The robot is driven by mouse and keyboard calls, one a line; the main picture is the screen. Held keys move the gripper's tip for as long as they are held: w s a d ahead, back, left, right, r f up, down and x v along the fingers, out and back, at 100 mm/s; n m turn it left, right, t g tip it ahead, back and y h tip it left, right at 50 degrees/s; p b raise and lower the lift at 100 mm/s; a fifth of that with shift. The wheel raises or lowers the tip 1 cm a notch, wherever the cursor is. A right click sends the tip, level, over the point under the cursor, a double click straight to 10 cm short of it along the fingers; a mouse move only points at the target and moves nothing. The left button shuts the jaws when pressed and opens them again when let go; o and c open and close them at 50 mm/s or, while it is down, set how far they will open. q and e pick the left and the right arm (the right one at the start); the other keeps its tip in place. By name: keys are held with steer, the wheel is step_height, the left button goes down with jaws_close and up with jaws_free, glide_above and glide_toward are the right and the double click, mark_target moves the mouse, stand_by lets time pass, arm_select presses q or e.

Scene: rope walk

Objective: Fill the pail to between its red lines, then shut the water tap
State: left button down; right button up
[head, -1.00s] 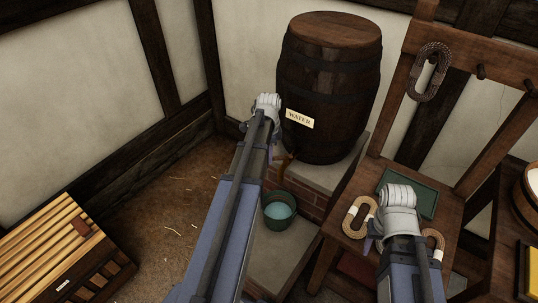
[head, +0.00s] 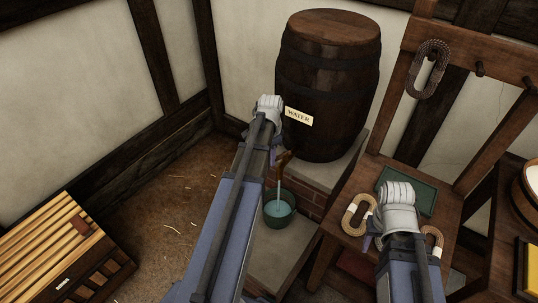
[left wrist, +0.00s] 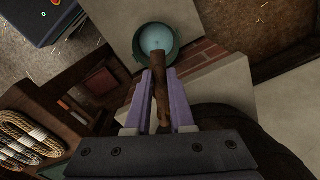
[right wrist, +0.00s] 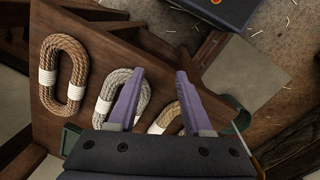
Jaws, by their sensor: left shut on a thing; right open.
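The dark water barrel (head: 330,85) stands on a brick-edged ledge. My left gripper (left wrist: 158,74) is shut on its brown wooden tap (left wrist: 160,100), which also shows in the head view (head: 283,158). A thin pale stream (head: 280,188) runs down from the tap into the green pail (head: 280,220), upright on a stone slab below. Pale blue water shows inside the pail (left wrist: 175,48). I cannot make out its red lines, so the level against them is unclear. My right gripper (right wrist: 160,76) is open and empty above the wooden stand with rope coils.
Rope coils (right wrist: 63,75) lie on the wooden stand at right, and another coil (head: 430,70) hangs on its upright. A slatted crate (head: 60,250) sits at lower left. The floor (head: 170,200) between the crate and the slab is clear apart from straw.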

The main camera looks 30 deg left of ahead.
arm_select(q)
steer(key=shift+s+d+n, duration=0.2)
steer(key=shift+d+n, duration=0.25)
steer(key=shift+n, duration=0.45)
steer(key=c, duration=0.8)
jaws_free()
step_height(320, 180, up, 8)
steer(key=p, duration=0.7)
steer(key=shift+f+p, duration=0.1)
steer(key=shift+p, duration=0.3)
